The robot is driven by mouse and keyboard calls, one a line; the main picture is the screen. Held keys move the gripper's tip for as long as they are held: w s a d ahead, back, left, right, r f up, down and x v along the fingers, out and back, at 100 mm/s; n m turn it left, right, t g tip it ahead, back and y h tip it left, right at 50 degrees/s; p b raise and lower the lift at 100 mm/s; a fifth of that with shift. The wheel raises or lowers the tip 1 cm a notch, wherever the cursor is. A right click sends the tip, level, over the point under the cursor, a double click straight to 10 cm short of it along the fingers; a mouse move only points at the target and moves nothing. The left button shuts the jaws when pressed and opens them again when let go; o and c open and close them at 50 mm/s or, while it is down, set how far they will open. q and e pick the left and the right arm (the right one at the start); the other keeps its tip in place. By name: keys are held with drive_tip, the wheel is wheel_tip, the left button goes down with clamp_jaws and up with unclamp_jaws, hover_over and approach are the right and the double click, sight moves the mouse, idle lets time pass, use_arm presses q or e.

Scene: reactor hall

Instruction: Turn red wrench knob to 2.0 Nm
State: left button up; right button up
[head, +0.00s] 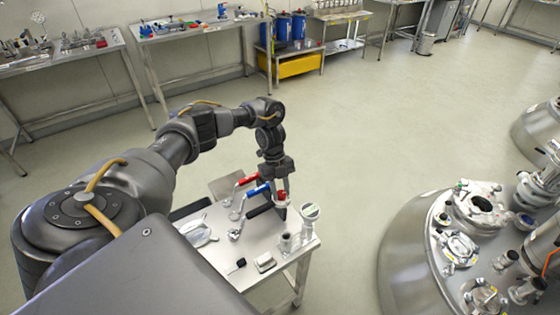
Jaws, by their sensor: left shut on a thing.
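A small steel table (215,250) in front of me holds the wrenches. A wrench with a red handle (248,178) lies behind a wrench with a blue handle (258,190); both slant up to the right towards a dark holder. My left gripper (282,197) points down at the right end of these wrenches and is shut on a small red part, which looks like the red wrench knob. The fingers hide much of it. Any scale or torque reading is too small to read. My right gripper is not in view.
A pale round-topped device (310,213) stands close to the right of my left gripper. Small metal parts (265,262) lie at the table's front. A large steel vessel (410,240) with fittings stands to the right, with open floor between.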

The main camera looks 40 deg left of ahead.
use_arm(q)
drive_tip(key=shift+m+g, duration=0.3)
drive_tip(key=shift+m, duration=0.5)
drive_tip(key=o, duration=1)
drive_tip(key=v, duration=1)
drive_tip(key=shift+w+r+b, duration=0.2)
drive_tip(key=shift+r+b, duration=0.1)
drive_tip(key=shift+r, duration=0.05)
drive_tip(key=shift+r, duration=0.1)
